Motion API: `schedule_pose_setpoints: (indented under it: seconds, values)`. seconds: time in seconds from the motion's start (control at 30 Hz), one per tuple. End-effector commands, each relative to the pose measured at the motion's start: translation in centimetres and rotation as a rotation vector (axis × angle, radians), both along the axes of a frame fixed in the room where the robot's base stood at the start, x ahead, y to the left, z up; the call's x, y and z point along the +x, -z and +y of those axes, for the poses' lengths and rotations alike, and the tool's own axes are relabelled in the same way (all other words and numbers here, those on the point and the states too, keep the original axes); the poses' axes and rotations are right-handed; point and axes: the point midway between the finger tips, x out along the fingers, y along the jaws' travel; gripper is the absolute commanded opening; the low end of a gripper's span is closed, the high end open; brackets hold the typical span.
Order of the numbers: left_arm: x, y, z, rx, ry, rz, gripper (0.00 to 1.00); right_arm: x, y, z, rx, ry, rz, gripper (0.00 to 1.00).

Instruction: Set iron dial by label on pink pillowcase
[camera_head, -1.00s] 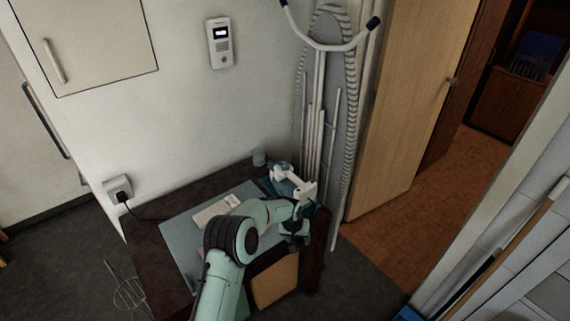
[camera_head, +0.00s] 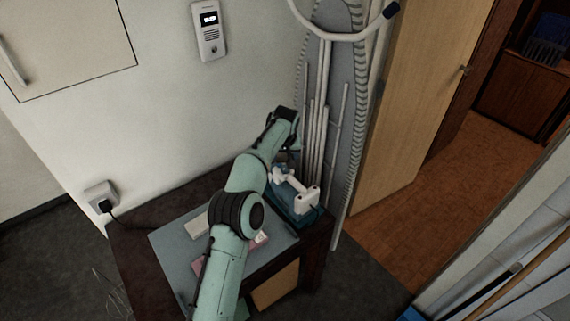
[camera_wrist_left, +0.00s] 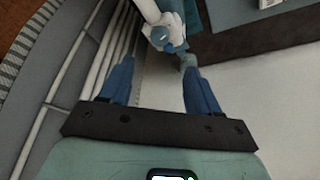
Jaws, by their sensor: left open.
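The iron (camera_head: 306,201), white with blue-teal parts, is at the right end of the dark table on a teal base. In the left wrist view its white body (camera_wrist_left: 150,12) and a round blue part, possibly the dial (camera_wrist_left: 168,37), show beyond the fingers. A pink cloth, likely the pillowcase (camera_head: 200,268), lies partly hidden behind my left arm; a small white patch, perhaps its label (camera_head: 262,238), shows beside the arm. My left gripper (camera_head: 284,118) is open and empty, above and behind the iron near the wall. My right gripper is not in view.
The grey mat (camera_head: 170,243) covers much of the table, with a pale flat object (camera_head: 197,228) on it. An ironing board (camera_head: 348,100) leans upright behind the iron, close to the gripper. A plugged socket (camera_head: 102,196) is on the left wall.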

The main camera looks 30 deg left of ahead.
Motion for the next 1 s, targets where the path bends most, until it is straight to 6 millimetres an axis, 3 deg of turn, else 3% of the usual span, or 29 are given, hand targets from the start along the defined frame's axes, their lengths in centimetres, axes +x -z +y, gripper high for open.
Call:
schedule_pose_setpoints:
  seconds: [0.2,0.5,0.7,0.97,1.0]
  values:
    - [1.6,4.4,0.9,-0.001,0.0,0.003,0.62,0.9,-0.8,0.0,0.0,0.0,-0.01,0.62]
    - [3.5,9.0,1.9,-0.001,-0.001,-0.001,0.62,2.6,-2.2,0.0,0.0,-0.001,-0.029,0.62]
    - [3.9,10.3,2.1,0.0,0.0,-0.001,0.62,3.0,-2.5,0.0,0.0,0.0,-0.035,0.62]
    - [3.8,10.6,2.2,-0.001,0.0,0.0,0.62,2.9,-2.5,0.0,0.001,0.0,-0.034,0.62]
    - [3.8,10.6,2.2,-0.001,0.0,0.0,0.55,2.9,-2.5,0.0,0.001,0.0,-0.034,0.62]
